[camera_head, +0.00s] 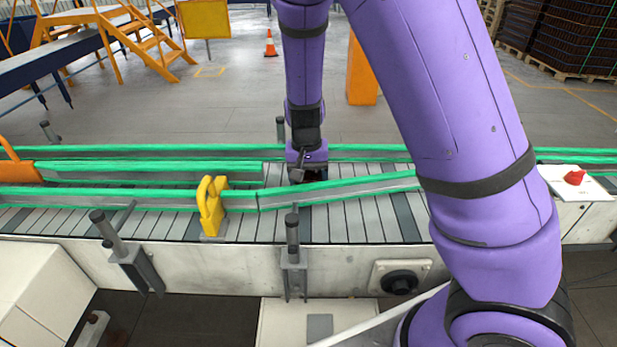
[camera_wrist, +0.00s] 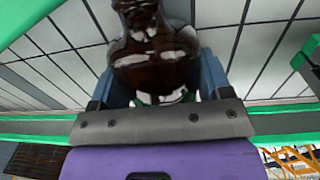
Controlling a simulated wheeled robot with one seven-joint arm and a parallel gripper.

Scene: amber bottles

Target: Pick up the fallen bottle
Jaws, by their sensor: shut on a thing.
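A dark amber bottle (camera_wrist: 152,55) shows in the wrist view, between the two fingers of my gripper (camera_wrist: 158,82). The gripper is shut on it. The bottle's glass is shiny, and its far end runs out of the top of the picture. In the head view my gripper (camera_head: 305,174) points down over the slatted conveyor (camera_head: 340,222), close behind the near green-edged guide rail (camera_head: 350,187). I cannot make out the bottle in the head view. Whether it touches the slats cannot be told.
A far green-edged rail (camera_head: 100,152) runs behind my gripper. A yellow bracket (camera_head: 212,205) stands on the conveyor to the left. Grey rail posts (camera_head: 292,240) rise along the near side. A panel with a red button (camera_head: 575,178) is at the right.

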